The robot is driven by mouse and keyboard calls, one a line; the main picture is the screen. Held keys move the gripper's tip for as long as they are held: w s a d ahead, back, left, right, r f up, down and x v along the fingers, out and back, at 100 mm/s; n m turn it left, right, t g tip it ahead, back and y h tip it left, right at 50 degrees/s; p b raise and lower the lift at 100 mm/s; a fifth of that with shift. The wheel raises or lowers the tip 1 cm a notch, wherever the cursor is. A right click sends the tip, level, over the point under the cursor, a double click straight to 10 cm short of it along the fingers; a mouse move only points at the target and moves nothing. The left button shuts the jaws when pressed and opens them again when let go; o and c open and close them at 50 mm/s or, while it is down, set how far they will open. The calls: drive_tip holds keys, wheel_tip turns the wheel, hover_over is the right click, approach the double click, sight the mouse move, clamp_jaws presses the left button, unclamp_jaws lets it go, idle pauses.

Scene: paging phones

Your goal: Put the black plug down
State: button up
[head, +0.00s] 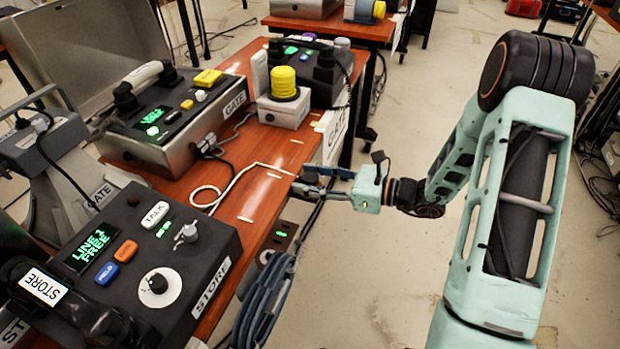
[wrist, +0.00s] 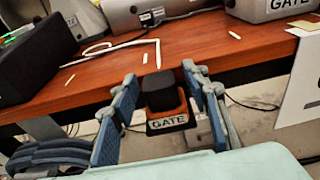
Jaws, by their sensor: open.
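The black plug (wrist: 160,88) is a dark block between my fingers in the wrist view, just off the table's front edge. Below it is a brown and dark piece labelled GATE (wrist: 170,123); I cannot tell whether the plug sits in it or only above it. My gripper (wrist: 161,76) is open, with one blue-grey finger on each side of the plug and a gap visible beside it. In the head view my gripper (head: 318,182) is at the table's right edge, where its fingers largely hide the plug.
The wooden table (head: 262,207) carries the STORE phone (head: 190,262), the GATE phone (head: 170,140) and a white box with a yellow knob (head: 284,98). A thin white cord (head: 228,188) lies curled on the wood. A coiled grey-blue cable (head: 262,305) hangs below the edge.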

drive_tip(key=shift+r, duration=0.3)
drive_tip(key=p+v, duration=0.3)
drive_tip(key=v, duration=0.9)
idle(0.6)
